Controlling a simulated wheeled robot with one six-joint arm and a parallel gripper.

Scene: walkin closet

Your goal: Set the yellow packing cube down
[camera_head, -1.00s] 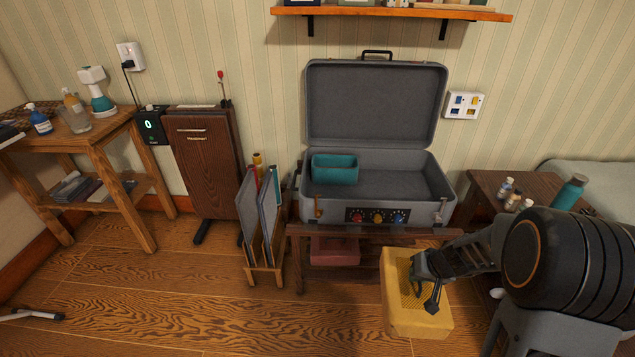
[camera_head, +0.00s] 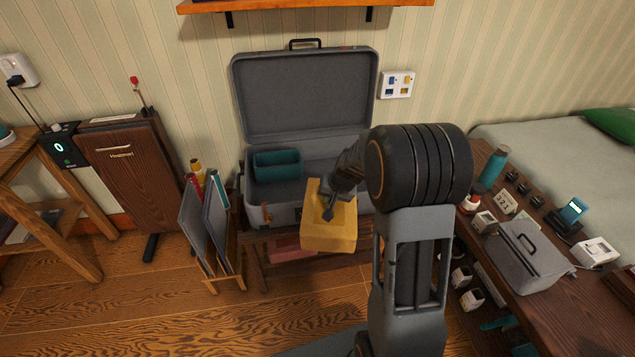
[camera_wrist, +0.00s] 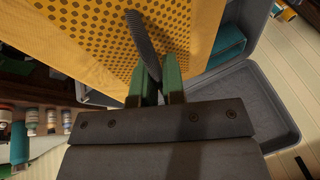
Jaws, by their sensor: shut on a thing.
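The yellow packing cube (camera_head: 328,232) hangs from my gripper (camera_head: 328,213) in front of the open grey suitcase, in the head view. It covers part of the suitcase's front and right side. In the wrist view, the dotted yellow face of the cube (camera_wrist: 95,35) fills the upper left, and my gripper (camera_wrist: 158,78) is shut on its dark strap handle. The grey suitcase (camera_head: 303,95) stands open on a low wooden bench, lid up against the wall. A teal bin (camera_head: 277,165) sits in its left part. The suitcase's right inside is partly hidden by my arm.
A wooden rack with upright folders (camera_head: 210,235) stands left of the bench. A dark desk (camera_head: 560,300) at right holds a grey box (camera_head: 525,255), a teal bottle (camera_head: 495,165) and small items. A shelf (camera_head: 305,8) hangs above the suitcase. Open floor lies in front.

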